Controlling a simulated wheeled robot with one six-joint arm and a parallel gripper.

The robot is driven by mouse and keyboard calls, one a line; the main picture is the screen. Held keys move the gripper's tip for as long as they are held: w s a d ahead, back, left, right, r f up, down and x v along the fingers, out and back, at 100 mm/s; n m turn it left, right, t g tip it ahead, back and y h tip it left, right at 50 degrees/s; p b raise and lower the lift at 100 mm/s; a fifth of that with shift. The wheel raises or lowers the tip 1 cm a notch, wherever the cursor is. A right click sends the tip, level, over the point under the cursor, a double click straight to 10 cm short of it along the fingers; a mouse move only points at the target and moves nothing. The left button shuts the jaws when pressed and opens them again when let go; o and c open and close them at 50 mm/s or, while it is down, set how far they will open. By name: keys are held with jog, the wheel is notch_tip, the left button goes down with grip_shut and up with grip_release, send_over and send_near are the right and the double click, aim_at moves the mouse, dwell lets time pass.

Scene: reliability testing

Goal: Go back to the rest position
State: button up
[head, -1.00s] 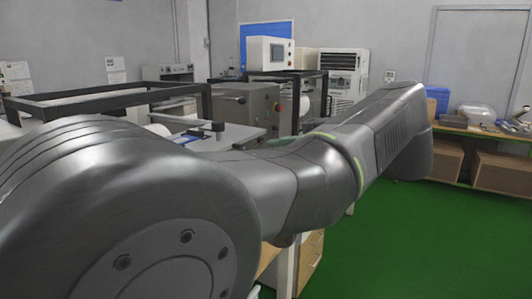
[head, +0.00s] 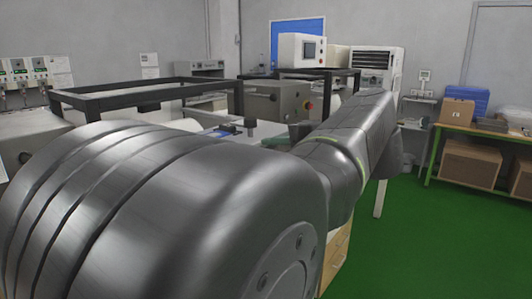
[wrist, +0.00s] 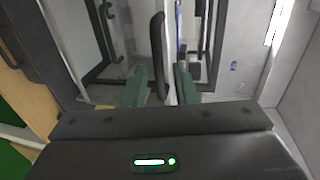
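My gripper (wrist: 160,83) shows in the wrist view as two green fingers set apart, with a gap between them. A dark curved bar (wrist: 157,45) shows in line with that gap; I cannot tell whether it lies between the fingers or beyond them. I see nothing clearly gripped. In the head view my arm (head: 335,160) is bent, reaching from the lower left to the centre right and covering much of the picture. My gripper is mostly hidden there behind my arm.
Black-framed equipment (head: 160,95) stands behind my arm, with a grey machine (head: 275,100) and a white screen unit (head: 302,48). A green-edged bench (head: 460,130) with cardboard boxes (head: 470,165) is at the right. Green floor (head: 430,240) is clear at the lower right.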

jog(key=shift+x, duration=2.2)
jog(key=shift+s, duration=0.1)
